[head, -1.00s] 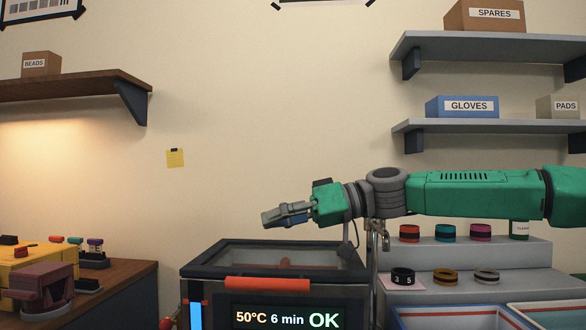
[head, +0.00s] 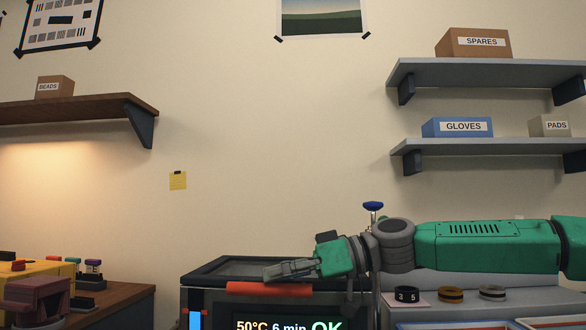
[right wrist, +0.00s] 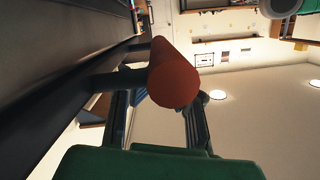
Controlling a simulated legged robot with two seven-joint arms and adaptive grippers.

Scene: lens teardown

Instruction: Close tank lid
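The tank (head: 200,306) stands at the bottom centre of the head view, with a dark-framed lid (head: 215,268) lying low and nearly flat over it. I cannot tell whether the lid is fully seated. An orange-red bar handle (head: 268,288) runs along the lid's front edge. My right gripper (head: 280,272) is at the handle's right half, just above or against it. In the right wrist view the round handle (right wrist: 175,80) shows ahead, between the spread fingers of the right gripper (right wrist: 160,110). No firm grip shows. My left gripper is not in view.
The tank display (head: 290,326) reads 50°C, 6 min, OK. At right is a grey stepped stand with rings (head: 407,294) and trays below it. At left are a yellow block (head: 50,275) and a maroon object (head: 35,300). Wall shelves (head: 480,73) are higher up.

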